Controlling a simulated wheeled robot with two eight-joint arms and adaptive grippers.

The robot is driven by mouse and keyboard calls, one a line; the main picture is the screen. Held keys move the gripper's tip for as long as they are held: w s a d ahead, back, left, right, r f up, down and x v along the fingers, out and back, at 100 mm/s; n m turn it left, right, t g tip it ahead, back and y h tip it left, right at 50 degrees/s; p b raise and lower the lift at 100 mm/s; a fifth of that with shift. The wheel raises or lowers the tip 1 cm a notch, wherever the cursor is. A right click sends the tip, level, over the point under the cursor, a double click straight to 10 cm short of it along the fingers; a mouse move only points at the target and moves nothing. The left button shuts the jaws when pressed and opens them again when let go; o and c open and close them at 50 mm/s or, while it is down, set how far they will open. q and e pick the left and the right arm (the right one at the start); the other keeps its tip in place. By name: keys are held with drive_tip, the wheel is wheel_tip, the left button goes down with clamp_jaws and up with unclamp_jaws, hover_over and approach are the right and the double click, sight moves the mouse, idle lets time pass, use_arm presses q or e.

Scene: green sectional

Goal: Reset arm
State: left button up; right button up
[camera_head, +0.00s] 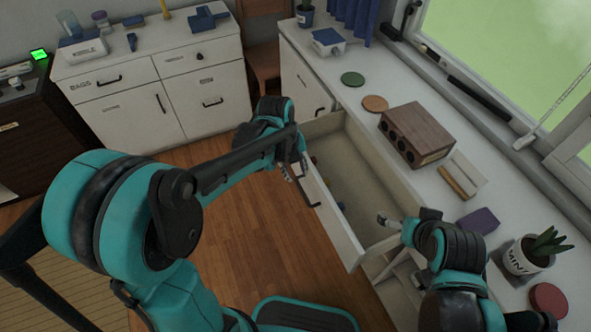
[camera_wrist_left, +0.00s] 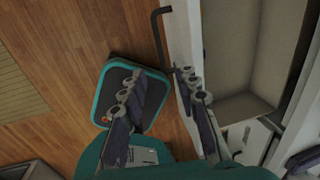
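My left gripper (camera_head: 294,168) is by the front face of an open white drawer (camera_head: 345,228), at its far end. In the left wrist view its two fingers (camera_wrist_left: 157,85) are apart with nothing between them, so it is open. The drawer's dark handle (camera_wrist_left: 160,35) shows just ahead of the fingers, and the drawer's inside shows at right. My right gripper (camera_head: 388,220) is over the near end of the drawer. Its fingers are small and partly hidden by the arm, so I cannot tell whether it is open.
The drawer juts from a white counter (camera_head: 425,183). On the counter stand a brown box (camera_head: 416,135), a purple block (camera_head: 478,221), a potted plant (camera_head: 530,254) and coloured discs. A white cabinet (camera_head: 150,90) stands at the back. Wooden floor (camera_head: 250,230) is clear left of the drawer.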

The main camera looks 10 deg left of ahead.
use_arm(q)
drive_tip(key=shift+r, duration=0.1)
drive_tip(key=s+a+r+n+t, duration=0.2)
drive_tip(key=s+n, duration=0.2)
drive_tip(key=n, duration=0.5)
drive_tip(key=s+a+r+n+t+y, duration=0.1)
drive_tip(key=s+n, duration=0.4)
drive_tip(key=n, duration=0.5)
drive_tip(key=s+a+r+n+t, duration=0.2)
drive_tip(key=s+a+r+n, duration=0.1)
drive_tip(key=n, duration=0.6)
drive_tip(key=shift+s+a+r+n+t+y, duration=0.2)
drive_tip(key=shift+s+r+n+t+y, duration=0.15)
drive_tip(key=shift+s+r, duration=0.5)
drive_tip(key=shift+s+f, duration=0.1)
idle(4.1)
